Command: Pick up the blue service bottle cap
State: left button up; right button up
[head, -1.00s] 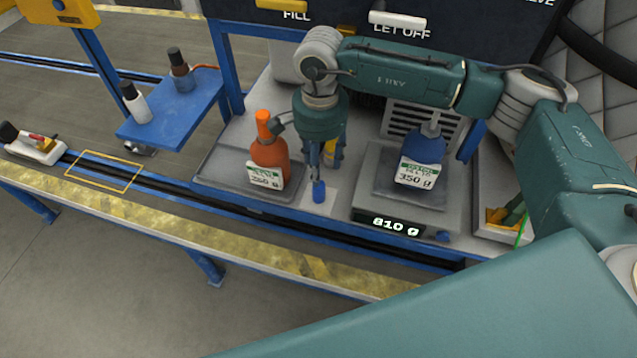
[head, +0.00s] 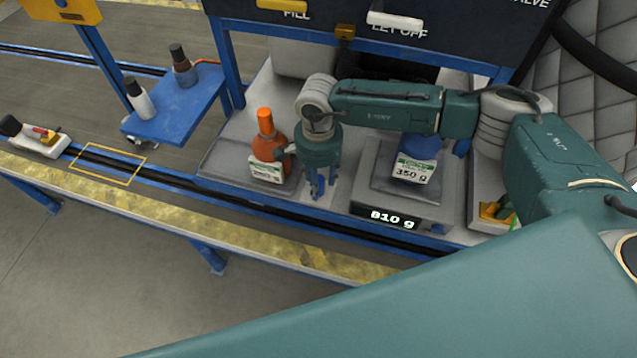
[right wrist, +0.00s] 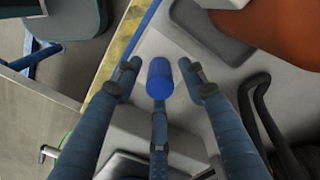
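The blue service bottle cap (right wrist: 160,78) stands between the fingers of my right gripper (right wrist: 159,80) in the right wrist view. Gaps show between the cap and the two side fingers; the third finger's tip is close below it, and I cannot tell if it touches. The blue service bottle (head: 422,146), partly behind my right arm, stands on the scale (head: 362,196). My left gripper is out of view.
The orange bottle (head: 266,123) stands close left of my right gripper. The scale display (head: 394,218) reads 810 g. A blue shelf (head: 185,112) at left holds two dark-capped bottles. A yellow-topped rail (head: 270,246) runs along the front.

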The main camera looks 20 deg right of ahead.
jog(key=c, duration=0.7)
jog(key=shift+r, duration=0.15)
